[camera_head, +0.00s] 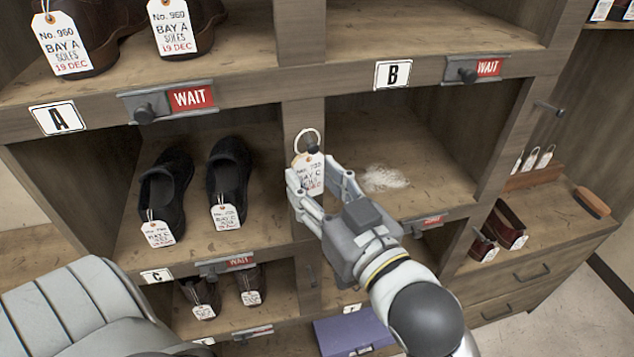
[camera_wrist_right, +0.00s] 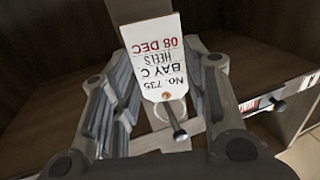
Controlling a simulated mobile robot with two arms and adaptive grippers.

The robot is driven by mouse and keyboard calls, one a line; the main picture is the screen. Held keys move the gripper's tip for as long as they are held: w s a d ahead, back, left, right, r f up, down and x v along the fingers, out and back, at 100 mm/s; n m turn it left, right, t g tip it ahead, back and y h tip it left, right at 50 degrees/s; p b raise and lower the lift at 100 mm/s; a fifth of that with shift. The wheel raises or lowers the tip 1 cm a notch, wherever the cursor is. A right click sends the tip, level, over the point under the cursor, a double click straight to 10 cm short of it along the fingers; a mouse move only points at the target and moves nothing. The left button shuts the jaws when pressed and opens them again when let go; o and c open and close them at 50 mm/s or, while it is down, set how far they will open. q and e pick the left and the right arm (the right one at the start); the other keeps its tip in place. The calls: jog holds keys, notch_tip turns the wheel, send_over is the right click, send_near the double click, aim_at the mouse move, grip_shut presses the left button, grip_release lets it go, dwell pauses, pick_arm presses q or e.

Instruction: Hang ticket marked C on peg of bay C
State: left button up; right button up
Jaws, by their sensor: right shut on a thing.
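The white ticket (camera_head: 308,166) reads BAY C and has a metal ring at its top. In the right wrist view the ticket (camera_wrist_right: 153,62) appears upside down, with No. 735, HEELS and 08 DEC. My right gripper (camera_head: 313,178) is shut on the ticket in front of the upright between two bays. A dark peg (camera_head: 312,146) on that upright overlaps the ring in both views; I cannot tell whether the ring is around it. Bay C, with its C label (camera_head: 156,276) on the lower edge, holds black shoes (camera_head: 229,178) with BAY C tickets. My left gripper is out of view.
The bay right of the upright holds a pale fuzzy patch (camera_head: 384,178). Bay A, labelled A (camera_head: 58,118), is above. A grey ribbed object (camera_head: 75,305) fills the lower left. A purple box (camera_head: 352,332) is below; a wooden bench (camera_head: 540,225) stands right.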

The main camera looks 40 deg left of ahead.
jog(key=o, duration=0.8)
